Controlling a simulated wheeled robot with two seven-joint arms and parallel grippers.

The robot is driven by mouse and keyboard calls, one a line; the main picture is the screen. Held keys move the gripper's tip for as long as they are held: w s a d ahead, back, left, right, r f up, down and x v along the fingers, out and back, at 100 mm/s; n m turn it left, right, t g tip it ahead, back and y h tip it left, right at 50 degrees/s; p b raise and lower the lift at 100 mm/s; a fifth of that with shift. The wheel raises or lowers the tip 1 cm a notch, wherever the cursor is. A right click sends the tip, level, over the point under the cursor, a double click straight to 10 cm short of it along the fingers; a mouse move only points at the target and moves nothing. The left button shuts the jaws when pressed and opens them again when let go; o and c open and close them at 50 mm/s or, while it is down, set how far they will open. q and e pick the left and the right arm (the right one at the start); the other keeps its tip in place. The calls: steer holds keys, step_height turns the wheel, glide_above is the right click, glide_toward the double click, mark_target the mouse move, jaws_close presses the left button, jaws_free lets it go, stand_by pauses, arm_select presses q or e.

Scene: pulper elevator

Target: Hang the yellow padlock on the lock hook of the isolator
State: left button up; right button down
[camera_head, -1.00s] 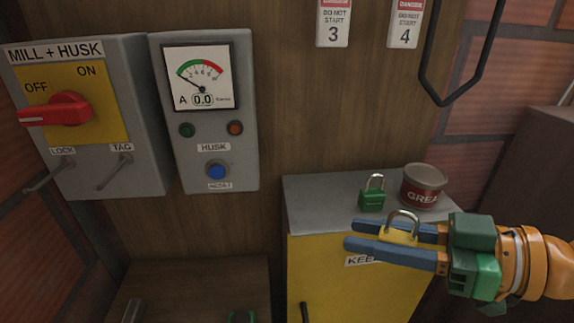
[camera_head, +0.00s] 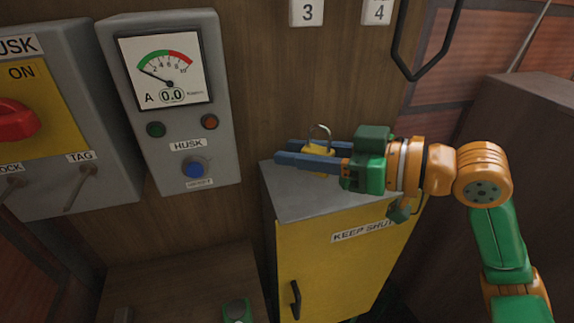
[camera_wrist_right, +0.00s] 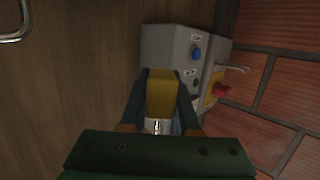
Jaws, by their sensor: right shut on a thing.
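The yellow padlock (camera_head: 318,152) is held between the blue fingers of my right gripper (camera_head: 308,155), its silver shackle pointing up. In the head view the gripper is above the grey top of the yellow cabinet, right of the HUSK meter box. In the right wrist view the padlock (camera_wrist_right: 161,95) sits between the fingers. The isolator (camera_head: 62,130), a grey box with a red handle (camera_head: 14,120), is at the left edge. My left gripper is not in view.
The HUSK meter box (camera_head: 172,105) stands between the padlock and the isolator. A tag hook (camera_head: 80,188) sits right of the lock hook. The yellow cabinet (camera_head: 335,262) is below my right gripper. A black hanging loop (camera_head: 420,45) is at upper right. A green object (camera_head: 237,311) lies low in front.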

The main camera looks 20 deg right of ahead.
glide_above(284, 190)
step_height(284, 190, down, 6)
step_height(284, 190, down, 2)
steer(key=shift+f+p, duration=0.1)
steer(key=shift+p, duration=0.75)
steer(key=shift+f+b, duration=0.4)
steer(key=shift+f, duration=0.1)
steer(key=c, duration=0.7)
jaws_free()
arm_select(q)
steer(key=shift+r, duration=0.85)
arm_select(e)
steer(key=shift+o, duration=0.2)
steer(key=shift+r, duration=0.15)
steer(key=b+v, duration=0.2)
steer(key=v, duration=0.1)
steer(key=b+v, duration=0.1)
steer(key=v, duration=0.3)
steer(key=b+v, duration=0.2)
steer(key=v, duration=0.1)
steer(key=shift+s+d+f+b, duration=0.2)
steer(key=shift+d+b, duration=0.1)
steer(key=shift+d, duration=0.1)
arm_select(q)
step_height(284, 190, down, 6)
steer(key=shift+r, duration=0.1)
arm_select(e)
steer(key=shift+s+d+r, duration=0.35)
steer(key=shift+s+d, duration=0.05)
steer(key=shift+s, duration=0.05)
